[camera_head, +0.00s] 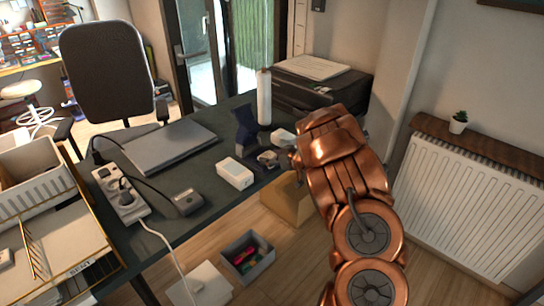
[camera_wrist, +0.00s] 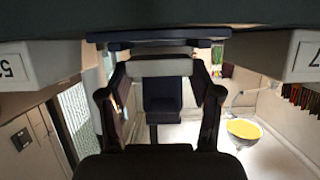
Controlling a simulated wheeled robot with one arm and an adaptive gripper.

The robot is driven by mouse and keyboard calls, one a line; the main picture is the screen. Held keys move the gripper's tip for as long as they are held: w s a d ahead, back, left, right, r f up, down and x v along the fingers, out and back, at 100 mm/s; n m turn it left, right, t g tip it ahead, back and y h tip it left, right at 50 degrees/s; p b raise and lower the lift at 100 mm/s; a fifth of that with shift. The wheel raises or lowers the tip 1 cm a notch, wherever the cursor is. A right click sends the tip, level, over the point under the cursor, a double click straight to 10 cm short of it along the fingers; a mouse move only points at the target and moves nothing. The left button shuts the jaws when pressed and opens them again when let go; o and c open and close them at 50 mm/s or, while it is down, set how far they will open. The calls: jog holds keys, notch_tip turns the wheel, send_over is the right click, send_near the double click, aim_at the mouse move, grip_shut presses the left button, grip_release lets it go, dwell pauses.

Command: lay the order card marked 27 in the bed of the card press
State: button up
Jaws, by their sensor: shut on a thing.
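My gripper (camera_head: 268,158) is low over the dark desk, between two white blocks, a nearer one (camera_head: 234,173) and a farther one (camera_head: 281,138). In the wrist view its fingers (camera_wrist: 160,70) are shut on a pale grey-white piece (camera_wrist: 160,68). I cannot read a number on this piece, so I cannot tell whether it is the card marked 27. Labelled white blocks flank it, at left (camera_wrist: 25,65) and right (camera_wrist: 300,55); their labels are partly cut off. A dark blue upright thing (camera_head: 246,125) stands just behind, possibly the card press; its bed is not clear.
A closed laptop (camera_head: 170,145), a power strip (camera_head: 120,195) and a black device (camera_head: 182,202) with cables lie to the left on the desk. A white cylinder (camera_head: 264,98) and a printer (camera_head: 315,85) stand behind. Bare desk shows in front of the laptop.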

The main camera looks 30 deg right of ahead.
jog(key=shift+f, duration=0.4)
jog(key=o, duration=0.8)
jog(key=shift+r, duration=0.1)
